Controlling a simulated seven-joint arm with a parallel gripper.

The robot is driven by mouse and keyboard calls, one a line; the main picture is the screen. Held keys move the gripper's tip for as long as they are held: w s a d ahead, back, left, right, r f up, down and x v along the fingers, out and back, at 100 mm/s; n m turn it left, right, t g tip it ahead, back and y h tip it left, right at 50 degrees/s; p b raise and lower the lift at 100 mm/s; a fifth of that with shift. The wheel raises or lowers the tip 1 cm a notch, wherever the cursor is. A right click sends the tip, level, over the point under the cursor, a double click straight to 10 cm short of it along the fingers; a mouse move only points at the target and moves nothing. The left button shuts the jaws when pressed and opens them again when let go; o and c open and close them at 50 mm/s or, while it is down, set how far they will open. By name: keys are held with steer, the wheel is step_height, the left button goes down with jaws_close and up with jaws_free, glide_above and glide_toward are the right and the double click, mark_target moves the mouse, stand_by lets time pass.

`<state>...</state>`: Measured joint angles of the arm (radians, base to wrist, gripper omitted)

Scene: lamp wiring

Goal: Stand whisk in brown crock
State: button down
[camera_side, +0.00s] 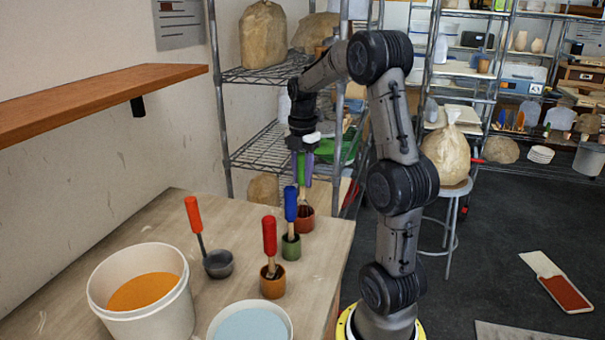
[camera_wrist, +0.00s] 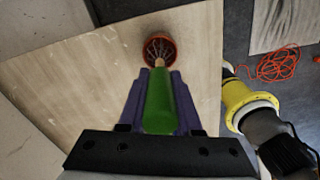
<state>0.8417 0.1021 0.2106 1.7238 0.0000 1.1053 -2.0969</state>
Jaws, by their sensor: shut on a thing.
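The whisk has a green handle (camera_side: 301,168), which also shows upright in the wrist view (camera_wrist: 160,103). My gripper (camera_side: 302,172) has purple fingers and is shut on this handle; its fingers stand on both sides of it in the wrist view (camera_wrist: 160,98). The reddish-brown crock (camera_side: 305,222) stands near the back of the table, directly below the gripper. In the wrist view the whisk's wires fan out across the mouth of the crock (camera_wrist: 174,57). The wire end appears to be within the rim; whether it touches the bottom is hidden.
A blue-handled tool (camera_side: 290,203) in a green cup (camera_side: 291,249) stands close in front of the crock. A red-handled tool (camera_side: 269,236) in a brown cup, an orange-handled tool (camera_side: 194,215) in a grey bowl, and a white bucket (camera_side: 170,318) stand nearer. A wire rack rises behind.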

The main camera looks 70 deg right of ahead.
steer(key=shift+f, duration=0.25)
steer(key=c, duration=0.5)
jaws_free()
step_height(320, 180, up, 14)
steer(key=shift+f, duration=0.1)
steer(key=s+a+r+n+t, duration=0.1)
steer(key=a+r, duration=0.1)
steer(key=a, duration=0.8)
steer(key=s+a+r+n+t, duration=0.1)
steer(key=a, duration=0.9)
steer(key=s+a+f+m+t, duration=0.1)
steer(key=s+a+f+m, duration=0.1)
steer(key=f+m, duration=0.2)
steer(key=s+a+f+m+t, duration=0.1)
steer(key=s+a+f+m, duration=0.1)
steer(key=m, duration=0.5)
steer(key=s+a+f+m+t, duration=0.1)
steer(key=s+a+f+m, duration=0.1)
steer(key=a+f+m, duration=0.2)
steer(key=shift+s+f+m+t, duration=0.3)
steer(key=shift+f+m, duration=0.4)
steer(key=shift+f, duration=0.15)
